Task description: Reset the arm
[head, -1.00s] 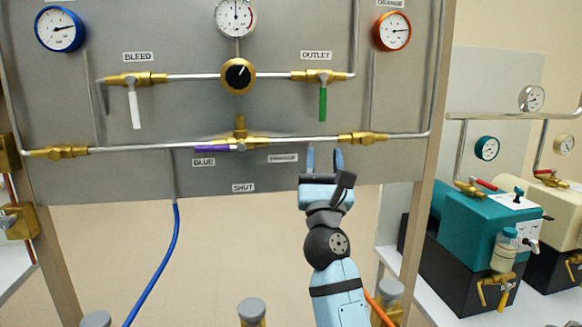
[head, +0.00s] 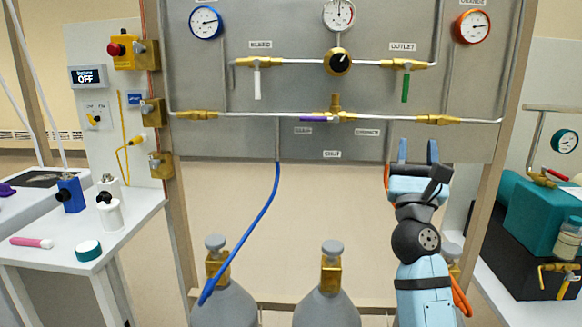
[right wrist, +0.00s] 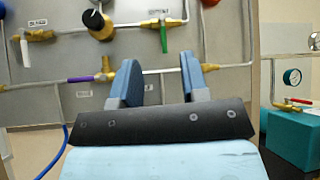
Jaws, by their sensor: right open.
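My right gripper (head: 418,153) is raised in front of the lower right part of the grey gas panel (head: 290,90). Its two blue fingers stand apart with nothing between them. In the right wrist view the open fingers (right wrist: 160,82) point at the panel and overlap its lower pipe. The panel has a white-handled bleed valve (head: 257,80), a black knob (head: 338,62), a green-handled outlet valve (head: 405,85) and a purple-handled valve (head: 315,119) lying along the lower pipe. My left arm is not in view.
Gas cylinders (head: 328,300) stand below the panel, and a blue hose (head: 262,205) hangs in front. At left, a white table (head: 130,225) bears a teal-rimmed lid (head: 88,250) and a pink marker (head: 32,242). A teal pump (head: 530,215) stands at right.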

